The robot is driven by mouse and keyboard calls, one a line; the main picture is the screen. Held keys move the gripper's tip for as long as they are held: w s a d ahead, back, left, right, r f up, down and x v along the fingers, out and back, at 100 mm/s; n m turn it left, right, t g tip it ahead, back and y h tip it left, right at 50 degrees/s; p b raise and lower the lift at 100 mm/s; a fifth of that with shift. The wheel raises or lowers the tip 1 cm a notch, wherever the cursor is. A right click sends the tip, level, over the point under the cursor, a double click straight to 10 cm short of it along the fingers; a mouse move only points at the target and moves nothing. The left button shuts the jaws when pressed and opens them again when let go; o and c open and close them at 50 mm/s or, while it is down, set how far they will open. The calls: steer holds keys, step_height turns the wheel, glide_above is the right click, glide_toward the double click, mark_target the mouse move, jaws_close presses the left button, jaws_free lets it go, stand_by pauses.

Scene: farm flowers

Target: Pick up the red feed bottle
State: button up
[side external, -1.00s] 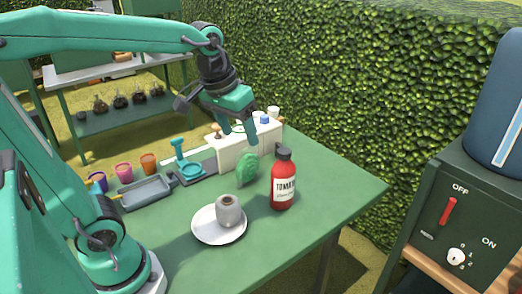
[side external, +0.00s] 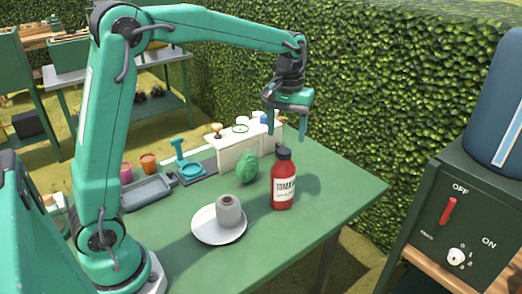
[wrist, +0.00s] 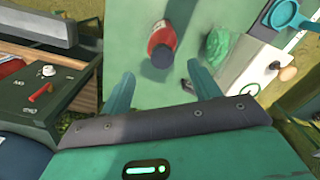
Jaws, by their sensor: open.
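In the wrist view the bottle (wrist: 162,44) lies ahead of the open fingers (wrist: 161,92), near the top middle, and is not between the tips.
A green leafy lump (side external: 247,169) stands just left of the bottle. A grey pot (side external: 229,211) sits on a white saucer (side external: 207,236) in front. A white crate (side external: 230,155) stands behind. The table's right side (side external: 335,200) is clear.

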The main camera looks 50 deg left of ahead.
mark_target(284, 150)
steer(key=shift+f, duration=1.3)
steer(key=shift+w+a+f, duration=0.1)
steer(key=shift+f, duration=1.2)
steer(key=shift+a+f, duration=0.1)
steer(key=shift+f, duration=1.2)
steer(key=shift+r, duration=0.1)
jaws_close()
